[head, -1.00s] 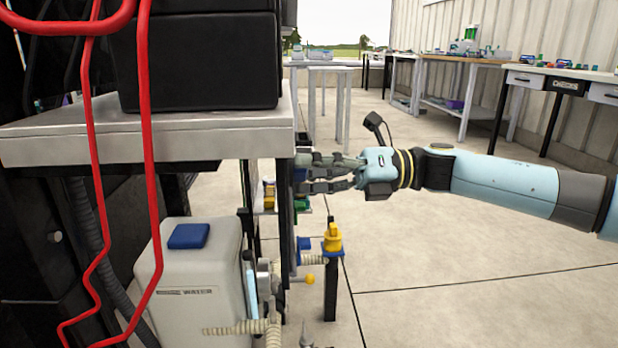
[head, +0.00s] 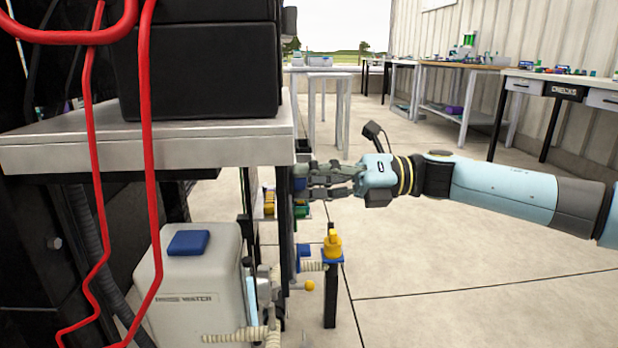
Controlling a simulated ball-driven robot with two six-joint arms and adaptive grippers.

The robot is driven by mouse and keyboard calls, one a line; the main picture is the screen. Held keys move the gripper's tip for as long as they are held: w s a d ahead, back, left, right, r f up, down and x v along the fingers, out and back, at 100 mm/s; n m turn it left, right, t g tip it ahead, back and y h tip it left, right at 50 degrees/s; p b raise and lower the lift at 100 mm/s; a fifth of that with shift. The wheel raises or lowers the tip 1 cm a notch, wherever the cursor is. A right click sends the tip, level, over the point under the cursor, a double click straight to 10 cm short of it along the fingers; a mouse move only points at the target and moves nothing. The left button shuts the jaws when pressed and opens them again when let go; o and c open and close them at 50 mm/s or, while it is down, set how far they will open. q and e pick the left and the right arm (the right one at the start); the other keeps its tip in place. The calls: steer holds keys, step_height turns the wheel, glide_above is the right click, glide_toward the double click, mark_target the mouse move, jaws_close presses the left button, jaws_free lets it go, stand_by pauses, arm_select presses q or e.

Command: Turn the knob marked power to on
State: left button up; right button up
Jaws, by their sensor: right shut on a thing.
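My right gripper (head: 303,180) reaches in from the right, level, with its fingers against the side of the dark upright panel (head: 285,225) under the grey shelf. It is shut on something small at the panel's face. That thing is mostly hidden by the fingers; a dark blue bit (head: 299,184) shows at the fingertips. I cannot read any power marking or see which way a knob points from here. My left gripper is not in view.
A grey metal shelf (head: 150,152) with black boxes (head: 205,70) is above left. Red hoses (head: 152,150) hang in front. A white water tank (head: 190,275) with blue cap stands below. A yellow-topped post (head: 332,245) stands below the gripper. Open floor lies right.

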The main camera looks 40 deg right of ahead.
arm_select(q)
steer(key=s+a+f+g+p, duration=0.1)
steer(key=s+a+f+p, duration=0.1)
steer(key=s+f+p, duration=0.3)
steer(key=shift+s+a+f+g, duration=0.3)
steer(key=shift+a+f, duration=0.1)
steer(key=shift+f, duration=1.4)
arm_select(e)
steer(key=shift+f+m, duration=0.2)
steer(key=shift+m, duration=8.5)
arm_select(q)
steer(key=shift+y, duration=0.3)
arm_select(e)
steer(key=o, duration=1.2)
steer(key=shift+c, duration=0.2)
steer(key=shift+d, duration=0.1)
steer(key=v, duration=1.2)
